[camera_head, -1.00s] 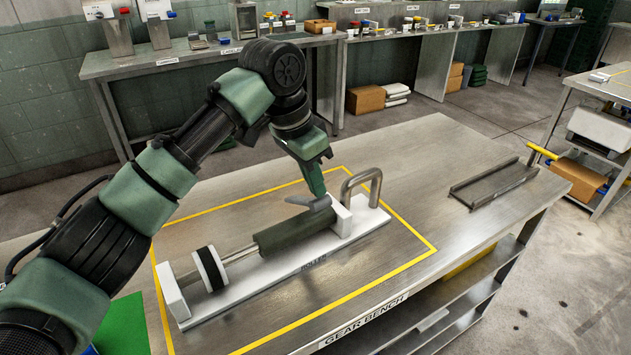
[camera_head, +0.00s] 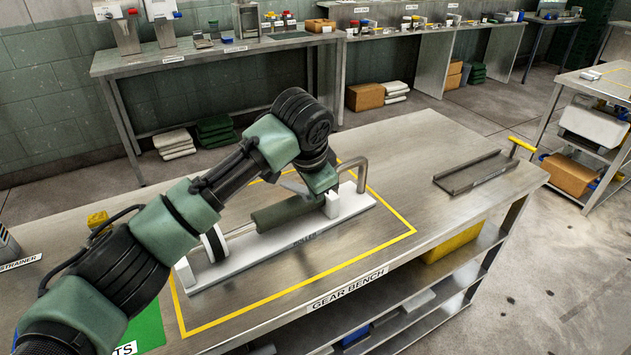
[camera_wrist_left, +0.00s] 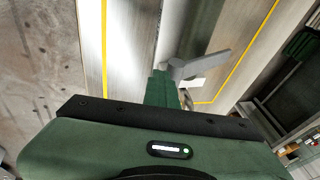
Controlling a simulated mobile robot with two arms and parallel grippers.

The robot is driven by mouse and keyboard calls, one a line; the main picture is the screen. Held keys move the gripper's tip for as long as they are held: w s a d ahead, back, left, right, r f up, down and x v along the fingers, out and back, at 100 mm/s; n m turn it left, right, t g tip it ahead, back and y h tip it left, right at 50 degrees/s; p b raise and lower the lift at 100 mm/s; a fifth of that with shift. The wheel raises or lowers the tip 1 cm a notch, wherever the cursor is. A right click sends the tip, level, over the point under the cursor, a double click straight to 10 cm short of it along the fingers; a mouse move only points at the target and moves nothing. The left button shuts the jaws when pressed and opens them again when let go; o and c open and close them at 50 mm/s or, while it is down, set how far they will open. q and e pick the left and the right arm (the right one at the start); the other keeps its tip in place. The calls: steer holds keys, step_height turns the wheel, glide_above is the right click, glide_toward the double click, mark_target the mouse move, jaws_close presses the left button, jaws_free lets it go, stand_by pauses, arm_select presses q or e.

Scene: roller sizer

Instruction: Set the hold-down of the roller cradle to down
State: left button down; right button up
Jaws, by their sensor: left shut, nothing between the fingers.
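The roller cradle (camera_head: 222,272) is a long white base on the bench inside a yellow outline. A grey lever (camera_head: 294,188), apparently the hold-down, lies above the roller's right end, partly hidden by my arm. It also shows in the left wrist view (camera_wrist_left: 208,64), slanting up from a hub. My left gripper (camera_wrist_left: 162,78) is shut and empty, its fingertips close beside that hub; contact cannot be told. In the head view my wrist hides the fingertips. My right gripper is not in view.
A bent metal handle (camera_head: 362,172) rises at the cradle's right end, close to my wrist. A shallow metal tray (camera_head: 475,172) lies farther right on the gear bench (camera_head: 420,145). The bench between them is clear. A green mat (camera_head: 146,330) lies at the front left.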

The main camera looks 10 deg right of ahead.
arm_select(q)
steer(key=shift+t+y, duration=0.3)
steer(key=shift+t, duration=0.4)
steer(key=f, duration=0.4)
steer(key=shift+s+d+f+p, duration=0.2)
steer(key=shift+s+f+p, duration=0.1)
steer(key=shift+p, duration=0.1)
stand_by(0.7)
